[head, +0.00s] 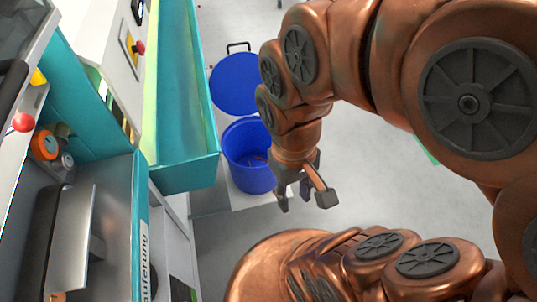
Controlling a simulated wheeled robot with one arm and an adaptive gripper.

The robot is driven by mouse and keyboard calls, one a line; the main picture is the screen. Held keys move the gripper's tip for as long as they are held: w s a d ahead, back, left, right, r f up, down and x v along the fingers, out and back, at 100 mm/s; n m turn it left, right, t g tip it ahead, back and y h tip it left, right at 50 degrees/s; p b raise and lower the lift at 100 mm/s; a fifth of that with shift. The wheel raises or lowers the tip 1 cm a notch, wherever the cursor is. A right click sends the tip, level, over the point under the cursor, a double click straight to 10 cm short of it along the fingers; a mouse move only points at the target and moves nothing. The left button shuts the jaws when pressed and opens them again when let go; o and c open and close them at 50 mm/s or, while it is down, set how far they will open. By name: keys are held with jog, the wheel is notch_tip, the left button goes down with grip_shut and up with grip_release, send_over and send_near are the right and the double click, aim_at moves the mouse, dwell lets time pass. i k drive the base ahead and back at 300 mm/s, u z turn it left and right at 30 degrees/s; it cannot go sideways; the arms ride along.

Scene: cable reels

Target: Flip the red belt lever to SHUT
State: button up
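Two red-knobbed controls show at the left. One red knob (140,47) sits on a yellow plate on a white panel at the upper left. Another red ball knob (23,122) is at the left edge, on the nearer machine. I cannot tell which is the belt lever, and no SHUT marking is readable. My gripper (305,201) hangs right of centre, fingers spread and pointing down, with nothing between them. It is well to the right of both knobs and touches neither.
A teal trough (185,85) runs along the machine between the knobs and my gripper. A blue bin (247,170) stands behind my gripper, with a round blue lid (240,85) beyond it. An orange round part (44,144) is at the left. Grey floor (225,255) is clear below.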

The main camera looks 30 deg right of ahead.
aim_at(22, 123)
jog(key=z, duration=0.4)
jog(key=k, duration=0.95)
jog(key=u, duration=0.75)
